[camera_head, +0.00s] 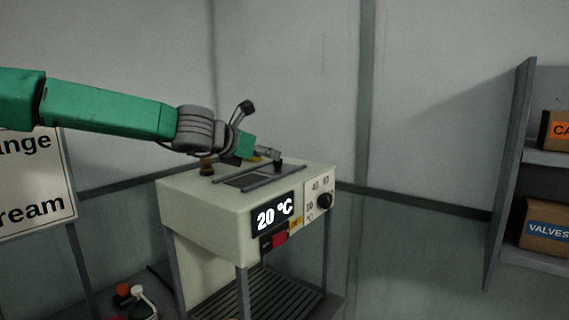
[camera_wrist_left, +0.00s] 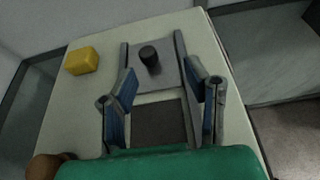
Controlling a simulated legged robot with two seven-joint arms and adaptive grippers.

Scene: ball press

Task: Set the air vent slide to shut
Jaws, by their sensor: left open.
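The air vent slide (camera_wrist_left: 168,78) is a grey plate with a black knob (camera_wrist_left: 150,56), set between two raised rails on top of the machine. In the left wrist view the plate lies at the far end of the rails, and a dark vent opening (camera_wrist_left: 158,124) is uncovered on the near side. In the head view the knob (camera_head: 278,163) is near the right end of the rails. My left gripper (camera_wrist_left: 168,88) is open and empty over the vent, its fingers apart on either side, short of the knob. Its fingers are small in the head view (camera_head: 267,154). My right gripper is not in view.
The machine (camera_head: 205,203) has a 20 °C display (camera_head: 275,215), a red switch (camera_head: 280,239) and a black dial (camera_head: 324,201) on its front. A yellow block (camera_wrist_left: 81,61) and a brown knob (camera_wrist_left: 44,167) stand on its top. A shelf (camera_head: 508,170) with boxes is at right.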

